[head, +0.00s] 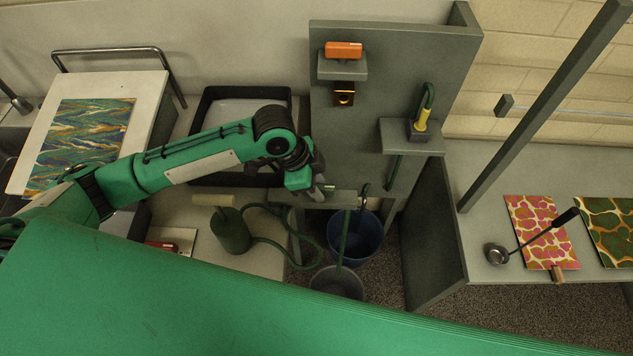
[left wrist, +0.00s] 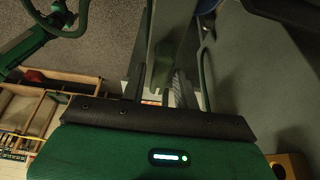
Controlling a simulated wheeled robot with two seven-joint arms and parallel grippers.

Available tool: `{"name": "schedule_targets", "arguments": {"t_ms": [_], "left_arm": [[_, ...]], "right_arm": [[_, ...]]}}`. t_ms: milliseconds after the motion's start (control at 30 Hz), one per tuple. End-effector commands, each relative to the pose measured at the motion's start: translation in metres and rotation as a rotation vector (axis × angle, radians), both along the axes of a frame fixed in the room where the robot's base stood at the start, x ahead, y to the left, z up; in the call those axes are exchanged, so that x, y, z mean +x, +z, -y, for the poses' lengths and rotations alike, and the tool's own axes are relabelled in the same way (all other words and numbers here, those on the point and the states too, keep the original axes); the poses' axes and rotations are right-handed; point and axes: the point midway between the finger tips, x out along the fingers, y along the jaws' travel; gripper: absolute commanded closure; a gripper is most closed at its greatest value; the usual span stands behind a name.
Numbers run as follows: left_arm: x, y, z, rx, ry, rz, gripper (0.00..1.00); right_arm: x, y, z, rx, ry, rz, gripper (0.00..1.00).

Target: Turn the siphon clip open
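A yellow piece (head: 421,119), which looks like the siphon clip, stands upright in a dark holder on the right ledge of the grey panel. A green hose (head: 430,92) loops over it. My left gripper (head: 326,189) is at the lower left of the panel, well below and left of the yellow piece and apart from it. In the left wrist view its two fingers (left wrist: 160,88) stand apart with nothing clearly held between them. A green hose (left wrist: 205,65) runs just right of the fingers there. My right gripper is not in view.
A blue bucket (head: 354,241) and a grey bucket (head: 337,284) stand below the panel. A green pump canister (head: 232,232) with a hose stands left of them. An orange block (head: 343,50) sits on the upper ledge. A slanted grey post (head: 545,105) rises on the right.

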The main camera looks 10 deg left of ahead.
Motion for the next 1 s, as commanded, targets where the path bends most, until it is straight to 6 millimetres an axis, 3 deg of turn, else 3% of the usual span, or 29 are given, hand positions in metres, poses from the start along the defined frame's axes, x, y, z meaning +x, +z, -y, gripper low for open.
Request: {"name": "schedule_targets", "arguments": {"t_ms": [33, 133, 167, 567, 1000], "left_arm": [[0.000, 0.000, 0.000, 0.000, 0.000, 0.000, 0.80], [0.000, 0.000, 0.000, 0.000, 0.000, 0.000, 0.99], [0.000, 0.000, 0.000, 0.000, 0.000, 0.000, 1.00], [0.001, 0.002, 0.000, 0.001, -0.067, -0.001, 1.00], [0.004, 0.003, 0.000, 0.000, -0.420, -0.001, 1.00]], "right_arm": [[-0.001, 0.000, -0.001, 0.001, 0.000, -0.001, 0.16], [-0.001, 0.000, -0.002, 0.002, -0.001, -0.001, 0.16], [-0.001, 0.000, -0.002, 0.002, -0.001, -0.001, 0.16], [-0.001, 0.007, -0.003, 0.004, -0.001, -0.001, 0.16], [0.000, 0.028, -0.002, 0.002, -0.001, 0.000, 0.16]]}}
